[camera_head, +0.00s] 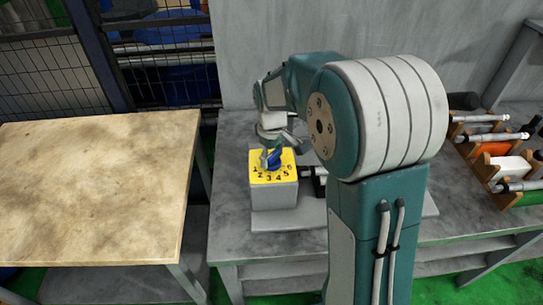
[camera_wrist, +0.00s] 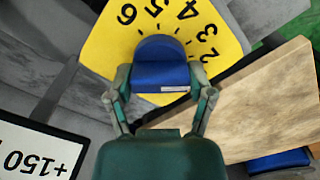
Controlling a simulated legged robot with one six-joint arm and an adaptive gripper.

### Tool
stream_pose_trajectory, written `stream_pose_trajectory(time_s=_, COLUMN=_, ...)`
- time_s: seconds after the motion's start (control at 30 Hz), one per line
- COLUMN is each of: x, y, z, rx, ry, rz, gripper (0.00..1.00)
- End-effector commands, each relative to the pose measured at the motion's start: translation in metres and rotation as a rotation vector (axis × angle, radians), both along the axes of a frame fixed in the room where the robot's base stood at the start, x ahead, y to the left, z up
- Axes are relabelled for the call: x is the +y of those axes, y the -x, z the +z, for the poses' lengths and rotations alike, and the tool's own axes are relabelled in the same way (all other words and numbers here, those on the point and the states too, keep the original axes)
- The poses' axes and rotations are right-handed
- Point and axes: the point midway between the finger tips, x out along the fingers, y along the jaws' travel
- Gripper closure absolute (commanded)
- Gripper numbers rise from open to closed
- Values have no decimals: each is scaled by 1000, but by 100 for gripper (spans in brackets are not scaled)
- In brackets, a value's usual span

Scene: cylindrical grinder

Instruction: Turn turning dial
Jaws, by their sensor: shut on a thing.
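The turning dial is a blue knob (camera_head: 274,159) on the yellow numbered top (camera_head: 284,175) of a grey box on the workbench. In the wrist view the blue knob (camera_wrist: 160,66) sits between the two fingers of my gripper (camera_wrist: 160,88), one finger on each side. My gripper (camera_head: 272,148) reaches down on the knob from above and is shut on it. The numbers 2 to 6 show around the knob on the yellow plate (camera_wrist: 112,48) in the wrist view. The knob's far edge points toward the marks between 4 and 5; its exact setting is hard to read.
A wooden table (camera_head: 95,190) stands left of the grey workbench (camera_head: 228,200), with a gap between. A rack (camera_head: 490,160) with several rods is at the right. A grey wall (camera_head: 270,40) rises behind. A sign reading "+150" (camera_wrist: 35,150) shows in the wrist view.

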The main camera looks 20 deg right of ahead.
Motion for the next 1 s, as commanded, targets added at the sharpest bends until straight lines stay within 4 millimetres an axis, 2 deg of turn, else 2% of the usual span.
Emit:
stream_pose_trajectory(time_s=0.03, x=0, y=3, z=-6, rx=15, ry=1, rz=-6, gripper=79)
stream_pose_trajectory(time_s=0.43, x=0, y=3, z=-6, rx=17, ry=0, rz=-12, gripper=79)
stream_pose_trajectory(time_s=0.47, x=0, y=3, z=-6, rx=17, ry=0, rz=-12, gripper=18)
stream_pose_trajectory(time_s=0.5, x=0, y=3, z=-6, rx=17, ry=0, rz=-12, gripper=0)
stream_pose_trajectory(time_s=1.0, x=0, y=1, z=2, rx=5, ry=0, rz=-11, gripper=0)
